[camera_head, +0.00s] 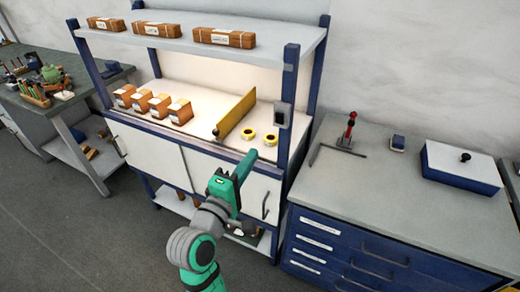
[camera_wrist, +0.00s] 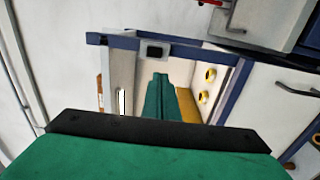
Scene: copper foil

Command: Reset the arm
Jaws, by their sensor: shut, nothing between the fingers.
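My gripper (camera_head: 243,165) is at the end of my green and grey arm, raised in front of the white workbench (camera_head: 154,150) with blue posts. In the wrist view my gripper (camera_wrist: 161,78) shows as green fingers close together, shut and empty. The gripper appears apart from the bench and from everything on it.
The bench holds several small brown boxes (camera_head: 180,111), a yellow divider (camera_head: 235,115) and two yellow tape rolls (camera_head: 270,139). Its upper shelf (camera_head: 270,48) carries long brown packages (camera_head: 224,37). A blue drawer cabinet (camera_head: 335,250) stands right. Grey floor (camera_head: 90,240) is clear at left.

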